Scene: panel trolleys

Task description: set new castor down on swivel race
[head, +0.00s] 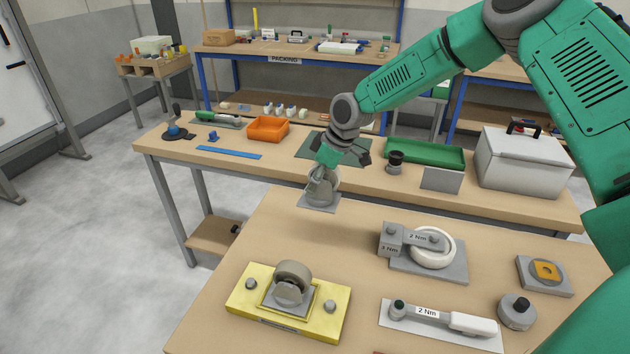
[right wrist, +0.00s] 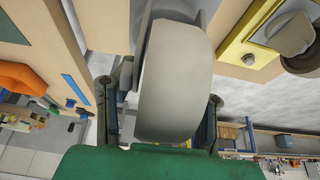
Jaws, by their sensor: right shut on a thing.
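My right gripper (head: 322,182) is shut on a grey castor (head: 328,186), pointing downward near the far left edge of the near table. In the right wrist view the castor's broad pale wheel (right wrist: 175,80) fills the space between the two fingers. A flat grey plate (head: 318,204) shows just below the castor; I cannot tell whether it is part of it or whether they touch. A yellow block (head: 245,302) at the near table's front left carries another grey-wheeled castor (head: 292,272), wheel up. I cannot pick out the swivel race for certain. My left gripper is not in view.
An orange tray (head: 268,130), green tray (head: 425,154) and white box (head: 527,165) stand behind.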

